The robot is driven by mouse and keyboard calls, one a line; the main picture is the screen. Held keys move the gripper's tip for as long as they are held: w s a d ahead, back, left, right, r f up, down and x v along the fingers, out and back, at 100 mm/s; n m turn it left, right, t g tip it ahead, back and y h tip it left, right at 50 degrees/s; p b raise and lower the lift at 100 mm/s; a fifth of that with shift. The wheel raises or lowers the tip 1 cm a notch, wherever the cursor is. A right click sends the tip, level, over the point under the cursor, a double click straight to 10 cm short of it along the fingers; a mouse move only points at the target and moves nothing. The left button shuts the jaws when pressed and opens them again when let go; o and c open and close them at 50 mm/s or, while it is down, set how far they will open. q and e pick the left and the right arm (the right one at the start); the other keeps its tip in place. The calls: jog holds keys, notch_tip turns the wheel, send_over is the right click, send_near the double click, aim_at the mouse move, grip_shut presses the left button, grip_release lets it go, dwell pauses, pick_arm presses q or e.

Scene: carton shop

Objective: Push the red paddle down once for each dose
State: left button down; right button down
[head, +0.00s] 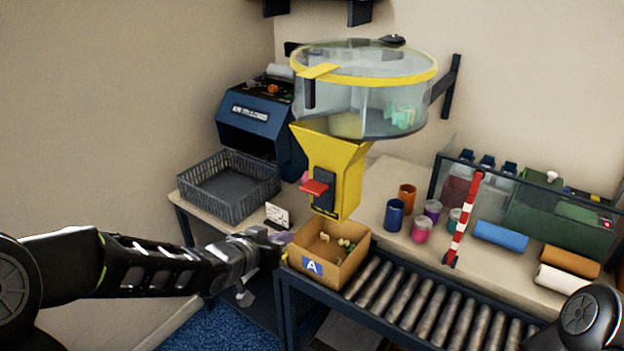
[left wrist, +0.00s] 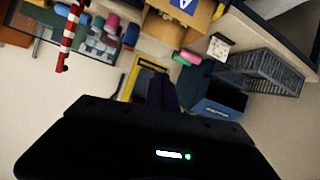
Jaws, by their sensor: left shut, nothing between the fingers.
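The red paddle (head: 314,187) sticks out from a black plate on the front of the yellow dispenser chute (head: 335,160). Above the chute is a clear round hopper (head: 365,95) with a yellow rim and some green pieces inside. An open carton (head: 345,265) marked A stands below the chute with several small pieces in it. My left gripper (head: 283,239) is shut and empty, at the carton's left side, below and left of the paddle and apart from it. Its dark fingers also show in the left wrist view (left wrist: 162,92). My right gripper is out of view.
A grey basket (head: 228,187) and a small white card (head: 277,215) are on the left table. A roller conveyor (head: 430,305) runs right from the carton. Several coloured cups, including a blue one (head: 394,215), and a red-white striped post (head: 465,220) stand right of the chute.

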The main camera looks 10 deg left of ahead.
aim_at(309, 185)
pick_arm(q)
notch_tip(309, 185, up, 15)
jog(key=m+t+h, duration=0.1)
jog(key=m, duration=0.1)
jog(key=shift+w+m+t+h, duration=0.2)
jog(key=shift+m+t+h, duration=0.2)
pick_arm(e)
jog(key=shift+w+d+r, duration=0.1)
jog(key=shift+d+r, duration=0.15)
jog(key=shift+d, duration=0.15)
pick_arm(q)
jog(key=shift+f, duration=0.1)
jog(key=shift+w+d, duration=0.1)
